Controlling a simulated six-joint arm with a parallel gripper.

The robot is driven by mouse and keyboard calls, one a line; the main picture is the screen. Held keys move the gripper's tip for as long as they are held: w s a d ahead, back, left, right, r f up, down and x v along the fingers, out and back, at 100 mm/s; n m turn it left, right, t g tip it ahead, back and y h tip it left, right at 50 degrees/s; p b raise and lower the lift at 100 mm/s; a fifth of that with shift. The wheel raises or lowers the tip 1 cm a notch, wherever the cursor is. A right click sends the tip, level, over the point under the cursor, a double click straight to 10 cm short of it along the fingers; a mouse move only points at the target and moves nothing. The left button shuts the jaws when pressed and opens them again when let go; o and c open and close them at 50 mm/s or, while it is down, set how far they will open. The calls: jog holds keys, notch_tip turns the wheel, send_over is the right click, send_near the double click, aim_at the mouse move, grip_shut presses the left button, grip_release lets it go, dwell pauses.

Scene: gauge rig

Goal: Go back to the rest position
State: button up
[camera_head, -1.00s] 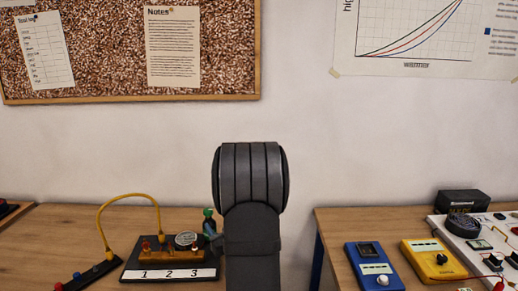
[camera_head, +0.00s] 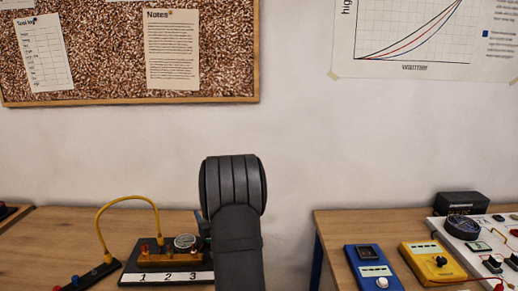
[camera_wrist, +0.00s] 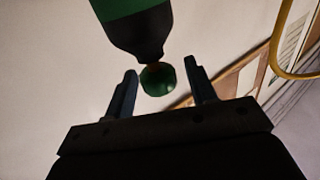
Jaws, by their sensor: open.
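My gripper (camera_wrist: 160,70) shows in the wrist view with its two blue-grey fingers apart. A green and black plug-like thing (camera_wrist: 135,28) hangs in from the top of that view, with a round green end (camera_wrist: 157,79) seen between the fingers. Neither finger appears closed on it; how far beyond the fingertips it lies I cannot tell. The board carries a small round gauge (camera_head: 185,241) and an orange-brown block.
A yellow cable (camera_head: 125,198) arches from a dark socket strip (camera_head: 88,278) to the board. Past a gap, the right table holds a blue meter (camera_head: 373,268), a yellow meter (camera_head: 432,263), a black box (camera_head: 460,202) and a white circuit board (camera_head: 480,232).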

jog(key=v, duration=1.8)
jog(key=x, duration=1.8)
jog(key=shift+w, duration=0.1)
jog(key=shift+d+n+g+y, duration=0.1)
jog(key=shift+n+g+y, duration=0.55)
jog(key=shift+y, duration=0.25)
jog(key=v, duration=1.7)
jog(key=shift+s+a+f+m+t+h, duration=0.1)
jog(key=shift+s+a+m+t+h, duration=0.45)
jog(key=shift+a+h, duration=0.3)
jog(key=shift+s+a+f+m+t+h, duration=0.1)
jog(key=shift+s+a+m+t+h, duration=0.3)
jog(key=shift+s+a+m+h, duration=0.3)
jog(key=shift+s+a+f+m+t+h, duration=0.1)
jog(key=shift+s+a+m+t+h, duration=0.4)
jog(key=shift+a+h, duration=0.4)
jog(key=shift+o, duration=0.4)
